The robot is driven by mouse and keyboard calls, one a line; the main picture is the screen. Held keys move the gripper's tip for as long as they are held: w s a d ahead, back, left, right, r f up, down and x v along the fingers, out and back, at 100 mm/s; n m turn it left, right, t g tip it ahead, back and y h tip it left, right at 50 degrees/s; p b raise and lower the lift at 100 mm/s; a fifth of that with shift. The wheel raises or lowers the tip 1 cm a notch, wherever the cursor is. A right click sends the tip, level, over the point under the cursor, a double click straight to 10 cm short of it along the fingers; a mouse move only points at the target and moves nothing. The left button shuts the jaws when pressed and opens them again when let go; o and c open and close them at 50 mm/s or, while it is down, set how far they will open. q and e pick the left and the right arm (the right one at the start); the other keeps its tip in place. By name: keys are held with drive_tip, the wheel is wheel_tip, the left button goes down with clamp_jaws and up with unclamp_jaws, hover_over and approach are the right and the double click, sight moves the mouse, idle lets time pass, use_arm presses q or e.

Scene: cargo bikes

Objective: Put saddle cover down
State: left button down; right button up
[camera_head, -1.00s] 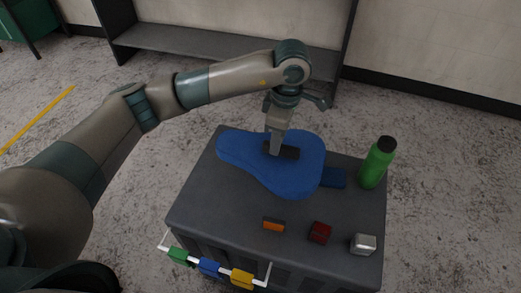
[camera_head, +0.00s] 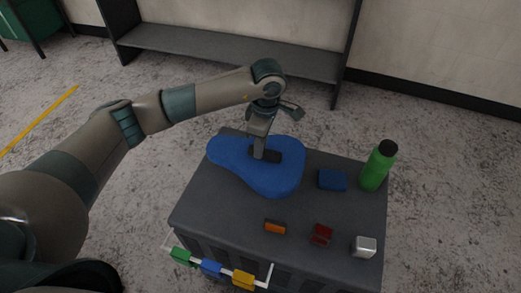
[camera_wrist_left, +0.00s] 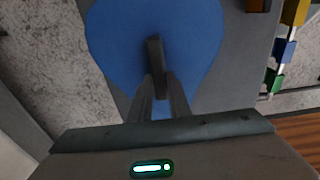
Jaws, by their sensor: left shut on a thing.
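The blue saddle cover (camera_head: 275,180) is a wide, pear-shaped piece with a dark raised grip on top. It is over the back left part of the grey crate top (camera_head: 205,205); I cannot tell whether it touches the surface. My left gripper (camera_head: 260,153) points down and is shut on the dark grip. In the left wrist view the cover (camera_wrist_left: 195,60) fills the upper middle, with the gripper fingers (camera_wrist_left: 159,80) closed on the dark grip. My right gripper is not in view.
On the crate top stand a green bottle (camera_head: 378,167), a blue block (camera_head: 332,180), an orange block (camera_head: 275,227), a dark red block (camera_head: 321,235) and a silver block (camera_head: 364,246). Coloured blocks (camera_head: 211,268) line a rail at the front. A grey shelf (camera_head: 230,52) stands behind.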

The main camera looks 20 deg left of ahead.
use_arm(q)
wheel_tip(320, 180, down, 2)
drive_tip(key=shift+f, duration=0.2)
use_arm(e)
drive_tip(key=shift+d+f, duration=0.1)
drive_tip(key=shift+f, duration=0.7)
use_arm(q)
drive_tip(key=shift+f, duration=0.1)
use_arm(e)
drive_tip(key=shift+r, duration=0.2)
use_arm(q)
drive_tip(key=c, duration=1.7)
unclamp_jaws()
drive_tip(key=shift+o, duration=0.2)
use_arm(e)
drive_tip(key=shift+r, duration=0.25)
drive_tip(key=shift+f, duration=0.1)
